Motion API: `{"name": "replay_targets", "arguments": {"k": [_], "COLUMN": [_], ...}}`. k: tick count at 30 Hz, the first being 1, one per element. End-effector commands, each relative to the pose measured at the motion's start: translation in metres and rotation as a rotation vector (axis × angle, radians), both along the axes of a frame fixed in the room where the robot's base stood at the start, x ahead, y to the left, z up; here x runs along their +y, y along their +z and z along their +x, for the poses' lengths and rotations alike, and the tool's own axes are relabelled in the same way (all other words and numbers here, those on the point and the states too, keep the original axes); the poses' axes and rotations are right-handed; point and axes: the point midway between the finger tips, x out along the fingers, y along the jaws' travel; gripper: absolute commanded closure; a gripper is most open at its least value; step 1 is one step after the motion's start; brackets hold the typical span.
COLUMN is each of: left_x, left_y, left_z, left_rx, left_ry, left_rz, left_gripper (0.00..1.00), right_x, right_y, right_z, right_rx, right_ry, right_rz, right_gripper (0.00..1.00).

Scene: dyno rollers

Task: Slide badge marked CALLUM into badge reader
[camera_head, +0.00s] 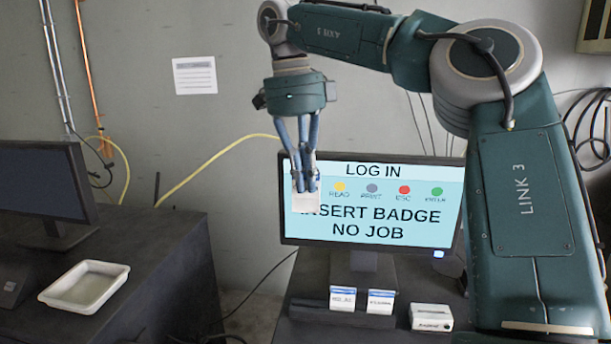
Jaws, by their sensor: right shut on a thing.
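My right gripper (306,187) hangs fingers-down in front of the monitor's left part. It is shut on a white badge (305,202). The fingers hide part of that badge, and I cannot read a name on it. Two more white badges with blue top bands, a left badge (343,298) and a right badge (381,302), stand upright in a dark rack (315,310) below the monitor. Their print is too small to read for sure. A small white box (431,317) right of the rack looks like the badge reader. My left gripper is out of view.
The monitor (375,243) reads "LOG IN", "INSERT BADGE", "NO JOB" and stands behind the rack. A white tray (84,287) lies on the left desk near a dark monitor (45,185). My right arm covers the right side. A gap separates the desks.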

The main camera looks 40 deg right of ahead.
Motion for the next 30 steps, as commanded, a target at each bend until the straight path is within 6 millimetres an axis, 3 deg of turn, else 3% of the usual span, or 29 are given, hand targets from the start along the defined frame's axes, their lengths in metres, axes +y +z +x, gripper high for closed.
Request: {"name": "replay_targets", "arguments": {"k": [8,13,17,24,30], "left_x": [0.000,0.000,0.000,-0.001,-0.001], "left_y": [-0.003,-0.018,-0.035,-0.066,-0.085], "left_z": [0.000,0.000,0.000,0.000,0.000], "left_rx": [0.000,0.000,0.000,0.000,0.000], "left_ry": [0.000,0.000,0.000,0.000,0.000], "left_rz": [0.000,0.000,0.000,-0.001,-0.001], "left_gripper": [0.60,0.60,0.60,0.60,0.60], "right_x": [-0.006,-0.042,-0.085,-0.148,-0.169], "right_y": [-0.002,-0.008,-0.023,-0.083,-0.143], "right_z": [-0.004,-0.030,-0.070,-0.151,-0.195], "right_rx": [-0.001,-0.004,-0.005,-0.006,-0.005], "right_ry": [-0.005,-0.033,-0.062,-0.076,-0.041], "right_rz": [0.001,0.003,0.005,0.006,0.004], "right_gripper": [1.00,1.00,1.00,1.00,1.00]}}
